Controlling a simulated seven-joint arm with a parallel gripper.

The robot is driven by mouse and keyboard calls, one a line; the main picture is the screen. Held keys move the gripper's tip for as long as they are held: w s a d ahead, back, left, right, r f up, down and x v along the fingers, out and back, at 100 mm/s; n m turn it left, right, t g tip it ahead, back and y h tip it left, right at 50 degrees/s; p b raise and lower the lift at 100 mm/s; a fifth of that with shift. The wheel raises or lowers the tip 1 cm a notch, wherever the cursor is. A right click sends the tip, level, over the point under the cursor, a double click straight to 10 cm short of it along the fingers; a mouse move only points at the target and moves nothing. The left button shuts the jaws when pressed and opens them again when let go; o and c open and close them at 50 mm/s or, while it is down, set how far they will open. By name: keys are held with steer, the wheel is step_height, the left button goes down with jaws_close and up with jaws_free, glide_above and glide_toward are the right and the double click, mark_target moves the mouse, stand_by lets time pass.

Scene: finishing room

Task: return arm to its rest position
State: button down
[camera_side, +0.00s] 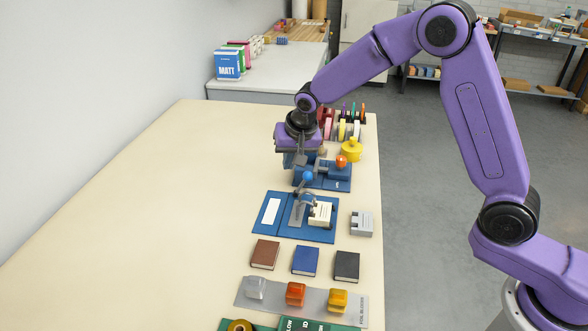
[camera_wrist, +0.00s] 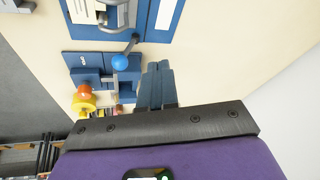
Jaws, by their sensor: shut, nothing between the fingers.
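My purple arm reaches over the cream table, and my gripper (camera_side: 297,162) hangs at the blue fixture with the orange knob (camera_side: 341,161). In the wrist view my gripper (camera_wrist: 157,68) shows two blue fingers side by side, shut with nothing between them. They point down over the table beside that blue fixture (camera_wrist: 92,62). Whether the fingers touch the fixture I cannot tell. The orange knob also shows in the wrist view (camera_wrist: 85,91).
A lever with a blue ball (camera_side: 308,176) stands close to my gripper, on a blue-based press (camera_side: 268,212). The table's left side is clear.

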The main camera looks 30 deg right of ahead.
steer(key=w+v, duration=0.1)
steer(key=v, duration=0.5)
steer(key=s+r+n+g, duration=0.2)
steer(key=s+n, duration=0.6)
steer(key=s, duration=1)
steer(key=s+d+f+n+g, duration=0.1)
steer(key=s+d+n, duration=0.3)
steer(key=s, duration=0.6)
steer(key=s+d+f+n+g, duration=0.1)
steer(key=s+d+n, duration=0.4)
steer(key=s, duration=0.6)
steer(key=shift+d, duration=0.5)
